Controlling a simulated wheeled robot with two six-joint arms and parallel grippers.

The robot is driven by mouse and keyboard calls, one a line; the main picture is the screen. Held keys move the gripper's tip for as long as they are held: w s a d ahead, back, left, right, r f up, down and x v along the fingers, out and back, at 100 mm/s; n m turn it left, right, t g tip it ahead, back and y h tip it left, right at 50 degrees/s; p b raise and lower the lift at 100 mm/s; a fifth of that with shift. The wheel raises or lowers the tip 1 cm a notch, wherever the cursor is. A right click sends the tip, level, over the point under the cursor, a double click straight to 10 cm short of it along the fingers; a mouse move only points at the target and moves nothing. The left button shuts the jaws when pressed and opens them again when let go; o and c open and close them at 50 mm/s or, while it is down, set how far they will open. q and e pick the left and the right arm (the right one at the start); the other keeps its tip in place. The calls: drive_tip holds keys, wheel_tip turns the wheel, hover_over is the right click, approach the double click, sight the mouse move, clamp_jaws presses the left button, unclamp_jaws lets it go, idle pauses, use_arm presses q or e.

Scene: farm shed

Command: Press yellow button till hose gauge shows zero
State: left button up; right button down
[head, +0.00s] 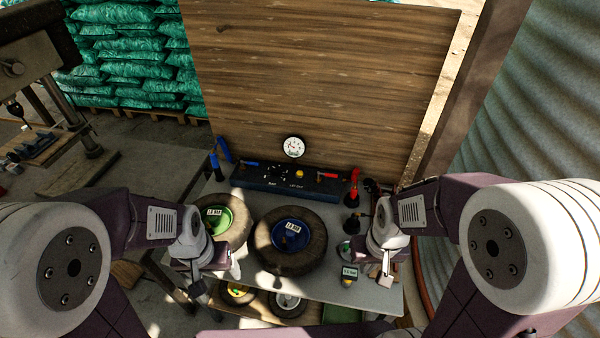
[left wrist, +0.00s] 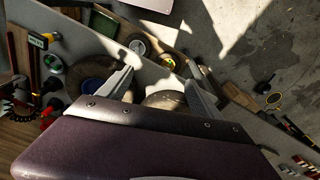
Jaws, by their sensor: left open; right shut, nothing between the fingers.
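A yellow button (head: 300,172) sits on the dark control box (head: 262,181) at the back of the table. A white round gauge (head: 293,147) stands above the box; its reading is too small to tell. A small handheld gauge with a display (head: 349,271) and a yellow part lies at the table's front right; it also shows in the left wrist view (left wrist: 38,41). Its digits are unclear. My left gripper (head: 218,277) is open and empty, near the green-rimmed wheel, apart from the button. My right gripper (head: 387,274) is shut and empty, right of the handheld gauge.
A green-rimmed wheel (head: 233,209) and a blue-rimmed wheel (head: 318,246) lie on the grey table (head: 322,285) between my arms and the box. Red and black fittings (head: 353,198) stand at the box's right. A wooden board (head: 320,75) rises behind.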

idle(0.7)
use_arm(q)
clamp_jaws()
idle(1.6)
